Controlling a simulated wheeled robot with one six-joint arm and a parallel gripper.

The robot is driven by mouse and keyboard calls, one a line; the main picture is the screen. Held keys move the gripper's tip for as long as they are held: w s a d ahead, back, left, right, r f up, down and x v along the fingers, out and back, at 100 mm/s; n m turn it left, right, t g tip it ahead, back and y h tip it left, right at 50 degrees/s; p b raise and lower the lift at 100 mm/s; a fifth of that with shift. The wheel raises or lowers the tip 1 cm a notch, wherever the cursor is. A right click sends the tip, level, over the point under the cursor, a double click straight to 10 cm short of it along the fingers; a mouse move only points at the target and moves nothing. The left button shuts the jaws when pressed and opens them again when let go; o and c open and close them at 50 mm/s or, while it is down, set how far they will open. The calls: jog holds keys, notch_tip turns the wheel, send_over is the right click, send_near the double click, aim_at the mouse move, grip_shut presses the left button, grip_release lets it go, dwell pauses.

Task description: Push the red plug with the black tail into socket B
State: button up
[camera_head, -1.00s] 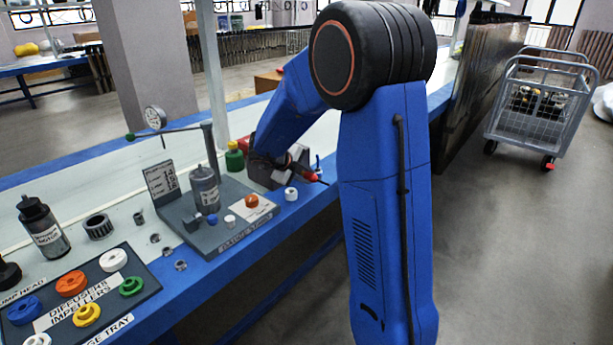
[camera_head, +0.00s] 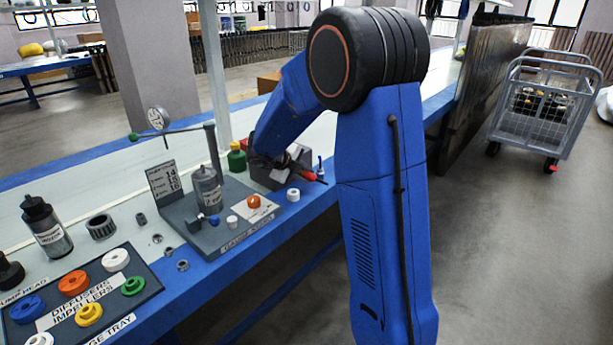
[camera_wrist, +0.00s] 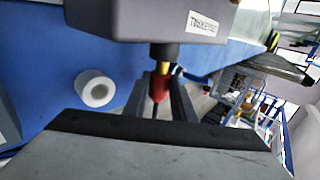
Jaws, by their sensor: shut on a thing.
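The red plug (camera_wrist: 159,88) is between the two fingers of my gripper (camera_wrist: 160,106) in the wrist view. Its yellow tip points at a black round collar on the underside or face of a grey block (camera_wrist: 130,20). The tip meets or nearly meets the collar; I cannot tell how deep it sits. A dark tail runs back from the plug between the fingers. No letter B is readable; the block's small label is blurred.
A white ring-shaped part (camera_wrist: 96,91) lies on the blue bench edge beside the block. A grey gauge stand (camera_head: 215,225) with a bottle and an orange knob is to the left. The impeller tray (camera_head: 85,290) is at front left.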

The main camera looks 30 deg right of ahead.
jog(key=shift+w+a, duration=0.2)
jog(key=shift+w, duration=0.35)
jog(key=shift+w+a, duration=0.15)
jog(key=shift+w, duration=0.35)
jog(key=o, duration=1.1)
jog(key=shift+a+r, duration=0.1)
jog(key=v, duration=1.7)
jog(key=shift+s+a, duration=0.1)
jog(key=shift+a, duration=0.05)
